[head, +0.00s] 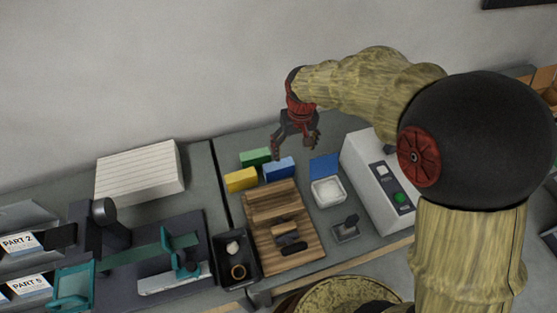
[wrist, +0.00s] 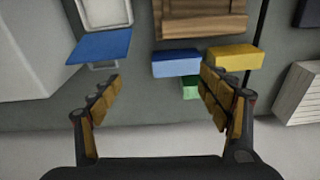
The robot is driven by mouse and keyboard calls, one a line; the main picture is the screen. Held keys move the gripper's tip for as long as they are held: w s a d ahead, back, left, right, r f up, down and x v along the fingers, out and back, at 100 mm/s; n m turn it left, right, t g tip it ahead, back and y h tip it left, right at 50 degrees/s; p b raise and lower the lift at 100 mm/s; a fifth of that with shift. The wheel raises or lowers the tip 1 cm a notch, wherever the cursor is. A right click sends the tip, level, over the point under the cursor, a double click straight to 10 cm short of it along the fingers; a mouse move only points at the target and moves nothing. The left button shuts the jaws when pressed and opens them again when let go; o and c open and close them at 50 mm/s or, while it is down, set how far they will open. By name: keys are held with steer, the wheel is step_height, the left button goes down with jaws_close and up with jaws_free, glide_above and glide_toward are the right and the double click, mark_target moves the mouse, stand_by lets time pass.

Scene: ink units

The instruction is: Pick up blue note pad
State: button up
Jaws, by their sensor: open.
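The blue note pad (head: 279,169) lies on the grey worktop between a yellow pad (head: 241,179) and a white box with an open blue lid (head: 325,166). A green pad (head: 255,157) lies just behind it. My gripper (head: 295,146) is open and empty, above and slightly behind the blue pad. In the wrist view the blue pad (wrist: 177,63) shows ahead of the open fingers (wrist: 163,85), nearer the right finger. The green pad (wrist: 190,87) is partly hidden there by the blue pad and the right finger.
A wooden tray (head: 310,243) with wooden blocks stands in front of the pads. A white machine with a green button (head: 365,165) stands to the right. A black tray (head: 247,280) and a ribbed white box (head: 140,172) are to the left. A wall rises behind the worktop.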

mark_target(279, 165)
steer(key=o, duration=0.3)
steer(key=shift+n+g, duration=0.3)
steer(key=shift+g, duration=0.2)
steer(key=a+f, duration=0.1)
steer(key=f, duration=0.1)
steer(key=w+a+f+p, duration=0.1)
steer(key=f, duration=0.1)
steer(key=w+a+f+p, duration=0.1)
steer(key=f, duration=0.1)
steer(key=shift+a+f, duration=0.3)
steer(key=shift+a, duration=0.1)
steer(key=f, duration=0.3)
steer(key=shift+w+a+f, duration=0.15)
steer(key=shift+a+f, duration=0.15)
steer(key=shift+f, duration=0.1)
steer(key=shift+w+a+f+b, duration=0.1)
steer(key=shift+w+f, duration=0.15)
steer(key=shift+f, duration=0.65)
steer(key=shift+w+f+b, duration=0.1)
steer(key=shift+w+f, duration=0.1)
steer(key=shift+f, duration=0.7)
steer(key=shift+w+a+f+b, duration=0.1)
steer(key=shift+w+f, duration=0.15)
steer(key=shift+f, duration=0.65)
steer(key=shift+c, duration=0.5)
steer(key=c, duration=0.9)
